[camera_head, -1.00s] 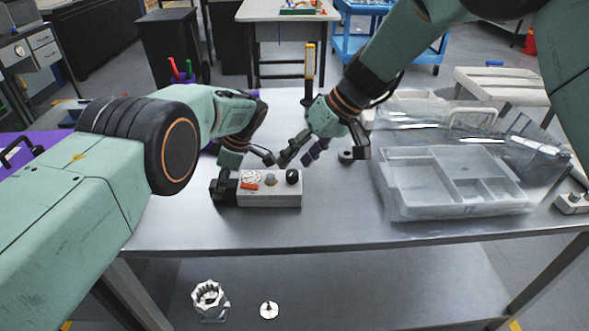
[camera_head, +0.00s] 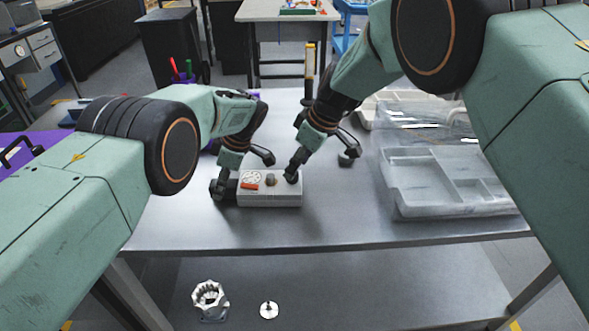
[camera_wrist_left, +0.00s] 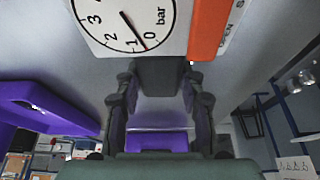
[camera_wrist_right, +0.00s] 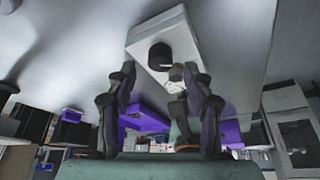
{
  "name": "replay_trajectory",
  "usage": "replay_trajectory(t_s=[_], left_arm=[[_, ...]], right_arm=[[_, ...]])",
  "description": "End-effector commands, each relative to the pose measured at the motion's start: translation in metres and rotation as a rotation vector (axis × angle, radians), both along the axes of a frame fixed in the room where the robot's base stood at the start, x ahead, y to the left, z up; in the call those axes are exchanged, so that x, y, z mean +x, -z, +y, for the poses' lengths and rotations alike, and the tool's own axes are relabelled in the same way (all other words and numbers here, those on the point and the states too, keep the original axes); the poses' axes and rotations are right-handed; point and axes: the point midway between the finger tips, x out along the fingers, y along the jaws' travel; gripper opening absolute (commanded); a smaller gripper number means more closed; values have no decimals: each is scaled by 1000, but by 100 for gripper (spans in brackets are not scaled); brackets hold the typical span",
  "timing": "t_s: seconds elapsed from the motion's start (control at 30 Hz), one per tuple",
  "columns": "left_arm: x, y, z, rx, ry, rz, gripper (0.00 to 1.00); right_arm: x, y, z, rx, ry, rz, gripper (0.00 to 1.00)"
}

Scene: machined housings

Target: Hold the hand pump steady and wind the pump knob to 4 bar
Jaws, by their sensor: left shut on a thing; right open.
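The hand pump (camera_head: 270,199) is a light grey box on the metal table, with a white gauge (camera_head: 252,176), an orange lever (camera_head: 249,186) and a brown-grey stub (camera_head: 271,181). My left gripper (camera_wrist_left: 160,80) is shut on the dark block at the pump's left end. In the left wrist view the gauge (camera_wrist_left: 112,28) needle points between 0 and 1 bar. My right gripper (camera_wrist_right: 159,72) is open above the pump's right end. The black pump knob (camera_wrist_right: 160,56) shows ahead between its fingers; I cannot tell whether they touch it. In the head view a finger hides the knob.
A clear compartment tray (camera_head: 420,195) stands to the right on the table. The table in front of the pump is clear. A ribbed metal part (camera_head: 209,298) lies below the table.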

Motion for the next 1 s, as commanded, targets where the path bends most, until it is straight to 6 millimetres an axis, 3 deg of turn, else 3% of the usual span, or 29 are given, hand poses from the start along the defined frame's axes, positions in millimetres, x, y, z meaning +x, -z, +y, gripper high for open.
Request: replay_trajectory(t_s=[0.2, 0.57, 1.0], left_arm=[[0, 0, 0, 0, -1, -1, 0], [0, 0, 0, 0, -1, -1, 0], [0, 0, 0, 0, 0, -1, 0]], right_arm=[[5, 22, 8, 0, 1, 0, 52], [6, 26, 9, 0, 1, 0, 52], [5, 26, 9, 0, 1, 0, 16]])
